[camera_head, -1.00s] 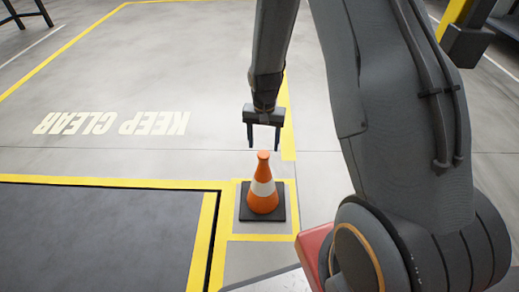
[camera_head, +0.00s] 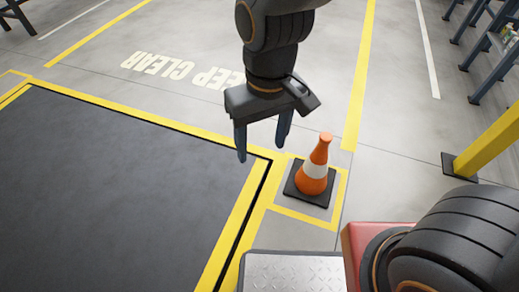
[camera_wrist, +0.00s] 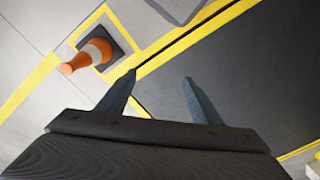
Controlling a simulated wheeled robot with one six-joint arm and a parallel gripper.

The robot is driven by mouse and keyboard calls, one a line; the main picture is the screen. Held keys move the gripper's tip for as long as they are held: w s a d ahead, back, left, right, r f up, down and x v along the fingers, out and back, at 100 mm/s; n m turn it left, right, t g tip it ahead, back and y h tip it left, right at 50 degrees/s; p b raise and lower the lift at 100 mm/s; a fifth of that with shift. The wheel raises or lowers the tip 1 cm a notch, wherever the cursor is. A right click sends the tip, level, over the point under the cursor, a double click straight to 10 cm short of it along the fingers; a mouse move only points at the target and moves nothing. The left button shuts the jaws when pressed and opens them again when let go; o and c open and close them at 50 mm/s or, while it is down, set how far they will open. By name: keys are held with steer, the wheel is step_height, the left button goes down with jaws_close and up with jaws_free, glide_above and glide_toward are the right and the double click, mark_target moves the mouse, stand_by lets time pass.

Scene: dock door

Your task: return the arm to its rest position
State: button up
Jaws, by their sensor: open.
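My gripper (camera_head: 262,141) hangs from my arm with its two fingers pointing down, open and empty. In the head view it is left of the orange cone and higher up in the picture. In the wrist view the fingers (camera_wrist: 160,88) are spread apart with only floor between them. The orange cone (camera_head: 318,165) with a white band stands upright on its black base, inside a small yellow-outlined square. It also shows in the wrist view (camera_wrist: 84,58), left of the fingers and apart from them.
A dark floor plate (camera_head: 110,190) with a yellow border fills the left. A yellow post (camera_head: 488,142) stands at the right, with blue-grey racks (camera_head: 490,60) behind it. A metal tread plate (camera_head: 290,272) lies at the front. Floor with KEEP CLEAR lettering (camera_head: 150,63) is open behind.

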steer(key=s, duration=0.1)
steer(key=s+r+n, duration=0.1)
steer(key=s, duration=0.1)
steer(key=shift+s+a, duration=0.1)
steer(key=shift+a, duration=0.05)
stand_by(1.4)
steer(key=d+r+m+p, duration=0.3)
steer(key=d+r+p, duration=0.7)
steer(key=r+p, duration=0.3)
steer(key=d+r+m+p, duration=0.4)
steer(key=d+r+p, duration=0.7)
steer(key=r+p, duration=0.3)
steer(key=shift+h+p, duration=0.3)
steer(key=shift+p, duration=0.55)
